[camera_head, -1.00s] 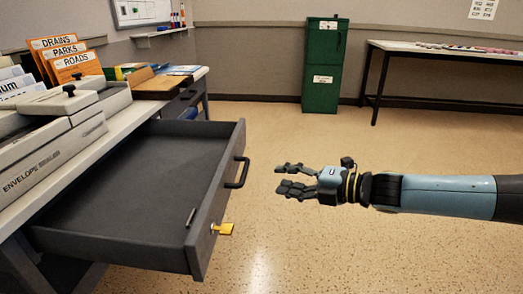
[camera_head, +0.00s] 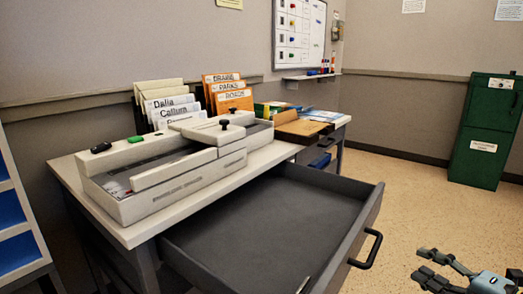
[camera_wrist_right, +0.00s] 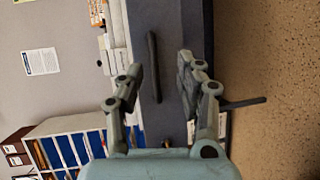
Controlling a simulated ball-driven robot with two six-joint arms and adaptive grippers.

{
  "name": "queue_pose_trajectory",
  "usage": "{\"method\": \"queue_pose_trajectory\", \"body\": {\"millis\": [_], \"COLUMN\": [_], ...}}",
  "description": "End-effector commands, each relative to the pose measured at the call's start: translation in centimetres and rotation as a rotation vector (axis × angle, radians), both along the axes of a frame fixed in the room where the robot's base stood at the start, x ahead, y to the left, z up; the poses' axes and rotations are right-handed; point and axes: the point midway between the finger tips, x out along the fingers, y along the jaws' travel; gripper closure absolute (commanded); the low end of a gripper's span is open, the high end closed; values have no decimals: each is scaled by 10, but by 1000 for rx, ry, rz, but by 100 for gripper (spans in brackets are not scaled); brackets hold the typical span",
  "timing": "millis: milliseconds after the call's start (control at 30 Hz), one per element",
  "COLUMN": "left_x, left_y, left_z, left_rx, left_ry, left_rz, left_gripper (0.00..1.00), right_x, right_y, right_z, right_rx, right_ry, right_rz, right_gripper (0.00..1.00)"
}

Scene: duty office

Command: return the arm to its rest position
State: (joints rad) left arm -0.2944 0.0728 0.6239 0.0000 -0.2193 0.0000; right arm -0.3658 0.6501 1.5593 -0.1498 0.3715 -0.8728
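My right gripper (camera_head: 422,264) is at the lower right corner of the head view, its fingers apart and empty. It hangs to the right of the open drawer's black handle (camera_head: 369,250), apart from it. In the right wrist view the gripper (camera_wrist_right: 160,65) also shows open, with nothing held between its fingers. Most of my right arm is outside the head view. My left gripper is in neither view.
The grey drawer (camera_head: 290,220) is pulled out from the desk (camera_head: 130,228). An envelope sealer (camera_head: 165,192) and files stand on top. A green cabinet (camera_head: 485,130) stands at the back right. Blue-lined shelving (camera_head: 12,208) is at left. Floor right of the drawer is clear.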

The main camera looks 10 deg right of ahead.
Motion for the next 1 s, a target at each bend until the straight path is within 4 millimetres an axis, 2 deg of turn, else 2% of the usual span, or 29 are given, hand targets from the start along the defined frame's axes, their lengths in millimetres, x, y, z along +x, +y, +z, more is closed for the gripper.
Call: {"method": "queue_pose_trajectory", "body": {"millis": [167, 267, 367, 467, 567, 667, 700, 767, 800, 900, 1000], "left_x": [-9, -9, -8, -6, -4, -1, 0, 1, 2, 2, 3], "left_y": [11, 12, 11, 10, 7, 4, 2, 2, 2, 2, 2], "left_z": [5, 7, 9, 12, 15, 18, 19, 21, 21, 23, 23], "left_rx": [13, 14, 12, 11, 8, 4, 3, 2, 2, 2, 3], "left_ry": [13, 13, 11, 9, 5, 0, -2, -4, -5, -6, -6], "left_rz": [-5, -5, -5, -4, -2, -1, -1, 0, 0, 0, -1], "left_gripper": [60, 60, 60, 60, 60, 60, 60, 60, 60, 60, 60], "right_x": [-12, -24, -40, -66, -104, -158, -182, -220, -246, -310, -366], "right_y": [-6, -10, -12, -12, -4, 15, 26, 44, 56, 87, 107], "right_z": [-35, -63, -97, -139, -191, -249, -270, -298, -315, -346, -364], "right_rx": [58, 107, 170, 254, 363, 498, 552, 627, 672, 767, 828], "right_ry": [65, 124, 202, 303, 436, 601, 668, 767, 832, 979, 1089], "right_rz": [-88, -155, -237, -339, -470, -635, -705, -810, -882, -1060, -1224], "right_gripper": [64, 64, 64, 64, 64, 64, 64, 64, 64, 64, 64]}}
